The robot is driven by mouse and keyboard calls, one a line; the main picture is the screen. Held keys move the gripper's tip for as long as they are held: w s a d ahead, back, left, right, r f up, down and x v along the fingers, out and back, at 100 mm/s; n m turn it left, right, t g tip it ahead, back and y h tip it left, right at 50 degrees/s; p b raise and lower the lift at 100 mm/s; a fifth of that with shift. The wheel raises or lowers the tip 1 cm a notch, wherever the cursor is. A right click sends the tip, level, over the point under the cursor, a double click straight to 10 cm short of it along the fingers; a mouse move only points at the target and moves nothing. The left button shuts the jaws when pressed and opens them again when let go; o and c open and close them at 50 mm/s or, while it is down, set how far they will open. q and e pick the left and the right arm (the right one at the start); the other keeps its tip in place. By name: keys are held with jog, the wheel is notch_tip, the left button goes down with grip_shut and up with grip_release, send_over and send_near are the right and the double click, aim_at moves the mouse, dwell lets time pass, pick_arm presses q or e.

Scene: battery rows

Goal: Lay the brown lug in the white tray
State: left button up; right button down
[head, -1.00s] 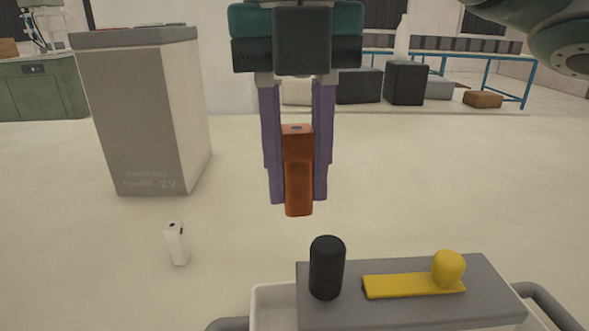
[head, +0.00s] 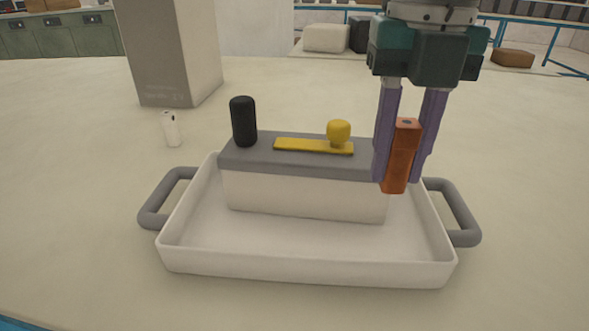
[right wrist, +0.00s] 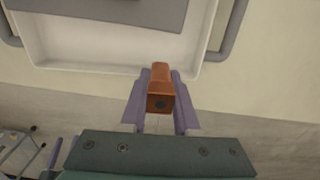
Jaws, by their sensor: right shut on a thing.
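The brown lug (head: 399,165), an orange-brown upright block, is held between the purple fingers of my right gripper (head: 403,160). In the head view it shows in front of the right end of the grey-topped box in the white tray (head: 310,271). In the right wrist view the lug (right wrist: 160,92) hangs beside the tray's rim (right wrist: 115,66), its end just overlapping the rim in the picture. Its height above the tray is hard to tell. My left gripper is not in view.
A white box with a grey lid (head: 228,160) stands in the tray, bearing a black post (head: 243,121) and a yellow bar with knob (head: 313,146). The tray's front floor is bare. A small white piece (head: 170,128) and tall grey cell (head: 172,52) stand left.

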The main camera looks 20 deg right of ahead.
send_over(375, 255)
notch_tip(375, 255, down, 7)
jog(key=shift+r+b, duration=0.1)
jog(key=shift+b, duration=0.25)
notch_tip(375, 255, down, 4)
jog(key=shift+b, duration=0.35)
jog(key=c, duration=0.7)
grip_release()
jog(key=shift+o, duration=0.2)
